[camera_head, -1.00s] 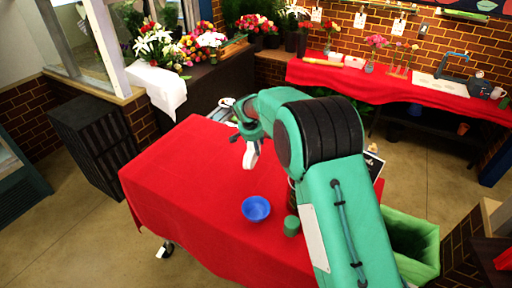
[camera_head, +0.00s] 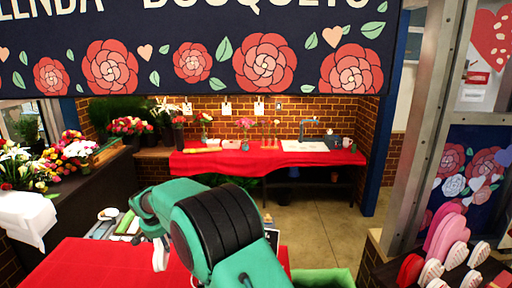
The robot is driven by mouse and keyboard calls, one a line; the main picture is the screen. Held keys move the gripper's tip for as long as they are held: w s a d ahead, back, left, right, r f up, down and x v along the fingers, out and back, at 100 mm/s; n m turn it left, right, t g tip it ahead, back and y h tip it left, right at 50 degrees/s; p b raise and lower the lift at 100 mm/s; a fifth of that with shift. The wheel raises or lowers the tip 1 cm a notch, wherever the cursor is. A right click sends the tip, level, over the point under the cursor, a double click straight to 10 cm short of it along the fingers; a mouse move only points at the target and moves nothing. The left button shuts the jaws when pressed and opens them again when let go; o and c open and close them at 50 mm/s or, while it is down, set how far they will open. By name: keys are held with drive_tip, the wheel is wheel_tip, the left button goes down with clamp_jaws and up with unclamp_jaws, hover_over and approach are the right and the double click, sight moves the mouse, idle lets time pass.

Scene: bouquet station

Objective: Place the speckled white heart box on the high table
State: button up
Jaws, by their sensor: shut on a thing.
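My gripper (camera_head: 150,228) is at the end of my green arm, above the near red-clothed table at lower left. It is shut on a white thing (camera_head: 160,254) that hangs below it, apparently the speckled white heart box. The thing shows small and narrow, so its heart shape and speckles cannot be made out. The near red-clothed table (camera_head: 75,262) shows only in part; my arm covers its right side. Another red-clothed table (camera_head: 225,163) stands along the back brick wall. I cannot tell which one is the high table.
The back table holds a sink (camera_head: 304,146), vases and a mug. Flowers and a white cloth (camera_head: 27,215) line a dark counter at left. Heart-shaped boxes (camera_head: 447,238) stand at lower right beside a metal post (camera_head: 424,125). A green bin (camera_head: 322,278) is at the bottom. Floor at centre right is clear.

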drive_tip(key=w+d+r+b, duration=0.1)
drive_tip(key=w+d+r, duration=0.3)
drive_tip(key=d, duration=0.5)
drive_tip(key=w+d+r+m+b, duration=0.1)
drive_tip(key=w+d+r, duration=0.25)
drive_tip(key=d, duration=0.45)
drive_tip(key=w+d+r+b, duration=0.25)
drive_tip(key=d+r, duration=0.25)
drive_tip(key=d, duration=0.4)
drive_tip(key=d+r+m+h+b, duration=0.1)
drive_tip(key=d+r+b, duration=0.15)
drive_tip(key=d, duration=1.45)
drive_tip(key=d+r+m+b, duration=0.1)
drive_tip(key=d+r+b, duration=0.15)
drive_tip(key=d, duration=1.45)
drive_tip(key=s+f+m, duration=0.1)
drive_tip(key=s+f, duration=0.7)
drive_tip(key=f, duration=0.3)
drive_tip(key=s+f+m+h+p, duration=0.1)
drive_tip(key=s+f, duration=0.6)
drive_tip(key=f, duration=0.4)
drive_tip(key=shift+s+a+f, duration=0.3)
drive_tip(key=shift+s+f, duration=0.1)
